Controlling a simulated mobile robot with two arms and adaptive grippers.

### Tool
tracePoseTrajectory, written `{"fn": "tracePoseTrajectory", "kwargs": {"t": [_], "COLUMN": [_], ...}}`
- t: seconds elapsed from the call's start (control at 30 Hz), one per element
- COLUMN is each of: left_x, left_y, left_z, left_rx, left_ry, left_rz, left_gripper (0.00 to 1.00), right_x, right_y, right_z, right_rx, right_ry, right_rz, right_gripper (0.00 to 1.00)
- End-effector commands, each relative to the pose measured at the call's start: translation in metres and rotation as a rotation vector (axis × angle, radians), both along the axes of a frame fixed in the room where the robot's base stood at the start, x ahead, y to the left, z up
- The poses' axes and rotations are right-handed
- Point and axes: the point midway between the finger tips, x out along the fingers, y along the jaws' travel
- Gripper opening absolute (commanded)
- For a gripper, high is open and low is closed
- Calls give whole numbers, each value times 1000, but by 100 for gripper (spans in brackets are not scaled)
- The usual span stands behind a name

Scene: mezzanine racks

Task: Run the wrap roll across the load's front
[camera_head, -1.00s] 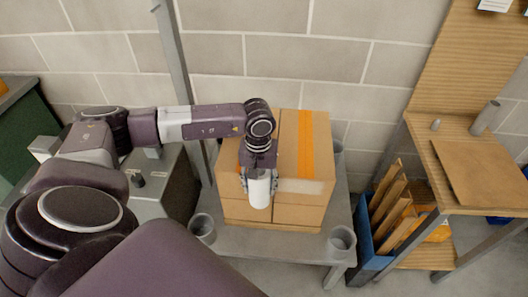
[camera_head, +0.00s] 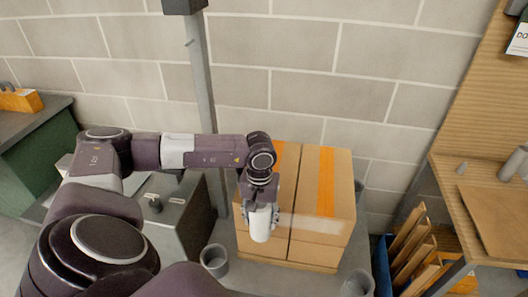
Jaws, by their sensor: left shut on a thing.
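The wrap roll (camera_head: 261,224) is a white upright cylinder in front of the load. My left gripper (camera_head: 261,208) is shut on it from above, near the left part of the load's front. The load (camera_head: 318,248) is a block of brown cartons with orange tape on top, standing on a grey platform (camera_head: 320,283). A pale translucent film band (camera_head: 312,223) runs from the roll to the right across the front, up to near the right edge. The gripper hides part of the load's left side. My right gripper is not in view.
Grey cups (camera_head: 214,259) stand at the platform's corners, one (camera_head: 357,284) at front right. A grey post (camera_head: 202,95) rises behind my left arm. A blue bin of cardboard pieces (camera_head: 383,262) and a wooden bench (camera_head: 490,215) are at right.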

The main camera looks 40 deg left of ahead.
Motion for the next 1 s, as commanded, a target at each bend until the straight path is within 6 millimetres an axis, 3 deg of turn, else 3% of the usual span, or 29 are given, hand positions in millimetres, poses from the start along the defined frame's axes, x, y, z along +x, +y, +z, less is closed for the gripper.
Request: {"fn": "tracePoseTrajectory", "kwargs": {"t": [1.0], "left_x": [-27], "left_y": [48], "left_z": [0], "left_rx": [3], "left_ry": [-2], "left_rz": [2], "left_gripper": [23], "right_x": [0], "right_y": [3], "right_z": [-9], "right_rx": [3], "right_ry": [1], "right_rz": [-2], "right_gripper": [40]}}
